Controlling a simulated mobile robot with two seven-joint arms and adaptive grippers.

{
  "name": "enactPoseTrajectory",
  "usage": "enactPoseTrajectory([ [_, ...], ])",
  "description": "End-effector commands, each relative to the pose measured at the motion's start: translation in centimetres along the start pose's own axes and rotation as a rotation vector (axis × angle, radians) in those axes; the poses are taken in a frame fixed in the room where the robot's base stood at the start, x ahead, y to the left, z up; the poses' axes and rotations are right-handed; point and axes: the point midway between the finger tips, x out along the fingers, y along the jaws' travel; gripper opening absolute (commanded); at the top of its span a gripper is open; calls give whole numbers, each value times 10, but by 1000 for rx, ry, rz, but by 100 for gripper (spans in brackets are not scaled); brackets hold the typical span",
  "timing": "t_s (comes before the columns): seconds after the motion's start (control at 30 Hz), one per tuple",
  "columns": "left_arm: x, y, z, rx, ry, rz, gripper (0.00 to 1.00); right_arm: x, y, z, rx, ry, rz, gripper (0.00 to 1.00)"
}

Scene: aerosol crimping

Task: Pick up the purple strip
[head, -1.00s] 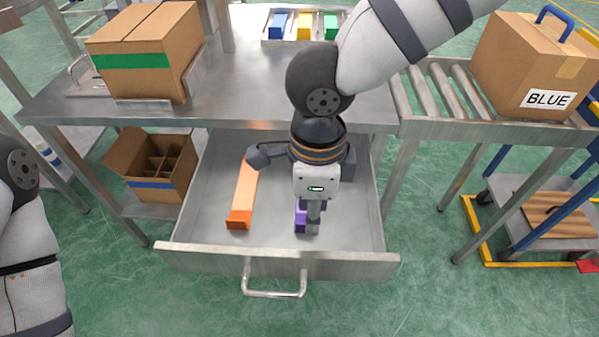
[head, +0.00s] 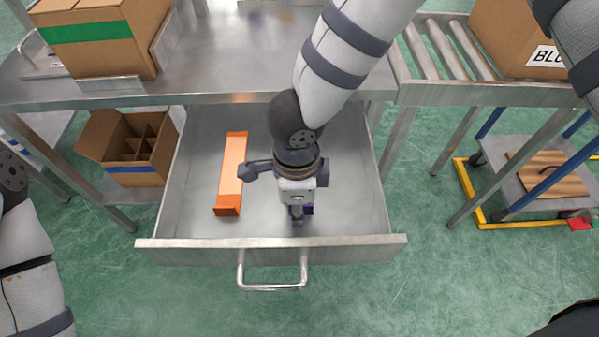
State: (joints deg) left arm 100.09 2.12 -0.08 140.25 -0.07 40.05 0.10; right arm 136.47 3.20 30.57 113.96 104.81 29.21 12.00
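The purple strip (head: 308,209) is in the open drawer, mostly hidden under my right gripper. Only a small purple patch shows at the fingers. My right gripper (head: 297,215) points down into the drawer directly over the strip, its fingers at or beside it. Its body covers the fingertips, so I cannot tell whether they are open or shut on the strip. Only part of my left arm shows at the left edge, and its gripper is out of view.
An orange strip (head: 231,172) lies in the drawer to the left. The drawer's front wall (head: 350,250) stands close in front of my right gripper. The table (head: 230,65) is above and behind. A cardboard box with dividers (head: 138,171) stands left of the drawer.

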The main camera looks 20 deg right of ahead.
Motion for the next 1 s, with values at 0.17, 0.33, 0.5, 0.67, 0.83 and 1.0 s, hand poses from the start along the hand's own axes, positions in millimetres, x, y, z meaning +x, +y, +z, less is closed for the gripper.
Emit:
enactPoseTrajectory([
  [0.17, -1, 0, 0, 0, 3, 0, 31, -2, 0, 0, 0, -1, -2, 16],
  [0.33, -1, 0, 0, 1, 3, 0, 31, -2, 0, 0, 1, -1, -2, 0],
  [0.5, -1, 0, 0, 1, 3, 0, 31, -2, 0, 0, 1, -1, -2, 0],
  [0.67, -2, 0, -1, 0, 4, 0, 31, -4, -1, 0, 2, -1, -3, 0],
  [0.83, -9, 0, -4, 0, 22, 1, 31, -28, -2, 1, 4, -5, -7, 0],
  [1.0, -27, 1, -13, 0, 73, 4, 31, -74, 27, 4, -4, -6, -14, 0],
])
